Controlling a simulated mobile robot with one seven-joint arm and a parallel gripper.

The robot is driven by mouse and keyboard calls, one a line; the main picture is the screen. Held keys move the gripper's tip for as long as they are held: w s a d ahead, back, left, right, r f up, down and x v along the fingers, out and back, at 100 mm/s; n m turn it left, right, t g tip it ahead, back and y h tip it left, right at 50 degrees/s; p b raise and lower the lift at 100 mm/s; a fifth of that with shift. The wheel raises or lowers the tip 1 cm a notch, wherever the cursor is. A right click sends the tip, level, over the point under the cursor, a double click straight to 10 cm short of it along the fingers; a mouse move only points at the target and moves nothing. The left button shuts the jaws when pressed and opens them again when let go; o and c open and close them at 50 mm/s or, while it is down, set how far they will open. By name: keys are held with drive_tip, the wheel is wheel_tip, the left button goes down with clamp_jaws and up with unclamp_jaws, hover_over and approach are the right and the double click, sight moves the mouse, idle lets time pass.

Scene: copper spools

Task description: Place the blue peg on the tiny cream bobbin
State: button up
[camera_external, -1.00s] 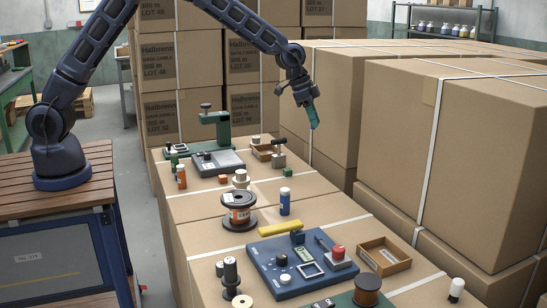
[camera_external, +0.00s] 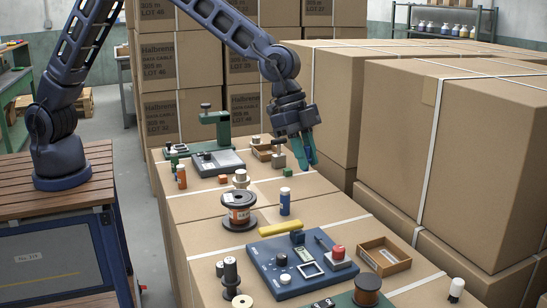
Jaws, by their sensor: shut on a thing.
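My gripper (camera_external: 305,158) hangs over the far right part of the carton top, with its teal fingers pointing down. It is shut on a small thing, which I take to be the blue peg. The fingers mostly hide it, and its outline is unclear. A cream bobbin (camera_external: 240,178) stands left of my gripper, behind the large dark spool. A second small cream round piece (camera_external: 242,301) lies at the front edge. I cannot tell surely which is the tiny one. My gripper is apart from both.
A blue bottle-like cylinder (camera_external: 285,201) stands below my gripper. The dark spool (camera_external: 239,213), a yellow bar (camera_external: 259,227), a blue panel (camera_external: 268,268) and an open wooden tray (camera_external: 408,263) lie nearer. A green stand (camera_external: 223,130) rises behind. Tall cartons (camera_external: 450,150) wall the right side.

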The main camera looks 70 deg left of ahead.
drive_tip(key=s+d+r+m+g, duration=0.1)
drive_tip(key=s+d+m, duration=0.1)
drive_tip(key=s+d, duration=0.7)
drive_tip(key=s+d+r+m+g, duration=0.15)
drive_tip(key=s+d, duration=0.45)
drive_tip(key=s, duration=0.6)
approach(246, 307)
drive_tip(key=shift+m+t, duration=0.25)
drive_tip(key=shift+t, duration=0.2)
drive_tip(key=x, duration=0.5)
drive_tip(key=shift+s+d+f, duration=0.1)
drive_tip(key=shift+s+f, duration=0.15)
drive_tip(key=shift+s, duration=0.1)
drive_tip(key=shift+f, duration=0.15)
drive_tip(key=o, duration=0.9)
drive_tip(key=v, duration=1.2)
